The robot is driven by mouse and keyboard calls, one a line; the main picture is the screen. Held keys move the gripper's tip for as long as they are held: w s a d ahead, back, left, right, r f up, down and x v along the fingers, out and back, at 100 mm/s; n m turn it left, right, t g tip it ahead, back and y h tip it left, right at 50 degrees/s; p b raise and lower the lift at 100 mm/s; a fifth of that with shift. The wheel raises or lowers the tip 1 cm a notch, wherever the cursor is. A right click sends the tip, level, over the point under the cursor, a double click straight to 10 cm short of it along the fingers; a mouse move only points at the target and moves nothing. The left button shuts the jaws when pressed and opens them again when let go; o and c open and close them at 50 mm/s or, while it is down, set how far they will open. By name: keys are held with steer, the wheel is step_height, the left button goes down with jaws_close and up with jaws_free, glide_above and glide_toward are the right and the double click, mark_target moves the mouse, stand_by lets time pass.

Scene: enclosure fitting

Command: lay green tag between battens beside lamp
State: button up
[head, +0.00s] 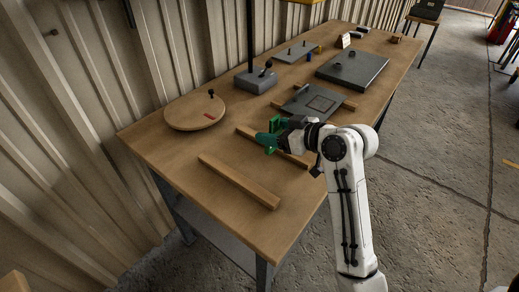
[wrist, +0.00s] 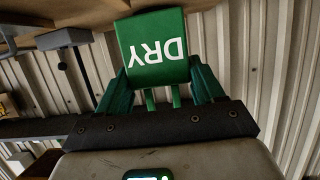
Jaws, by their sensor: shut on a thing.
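The green tag (wrist: 152,48) is held between my gripper's fingers, with the white word DRY reading upside down in the wrist view. In the head view only a small part of the tag (head: 275,121) shows. My gripper (head: 266,140) is shut on it, over the table around the far batten. I cannot tell its height. The near wooden batten (head: 238,181) lies on the table with bare wood between it and the far batten (head: 246,132), which my gripper partly hides. The lamp (head: 255,80) stands behind, with a grey base and dark post.
A round wooden board (head: 195,111) with a black knob lies at left. A dark panel (head: 301,103) rests over another batten, right of the lamp. A larger dark slab (head: 352,68) and small items lie farther back. A ribbed wall (head: 90,90) runs along the table's left.

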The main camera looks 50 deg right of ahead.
steer(key=w+f, duration=0.1)
steer(key=f, duration=0.1)
steer(key=w+a+f, duration=0.1)
steer(key=w+f, duration=0.1)
steer(key=shift+w+a+f, duration=0.1)
steer(key=shift+a+f, duration=0.1)
steer(key=shift+f, duration=0.1)
steer(key=shift+w+f, duration=0.1)
steer(key=shift+f, duration=1.55)
steer(key=shift+f, duration=0.2)
steer(key=o, duration=1.1)
steer(key=shift+r, duration=0.1)
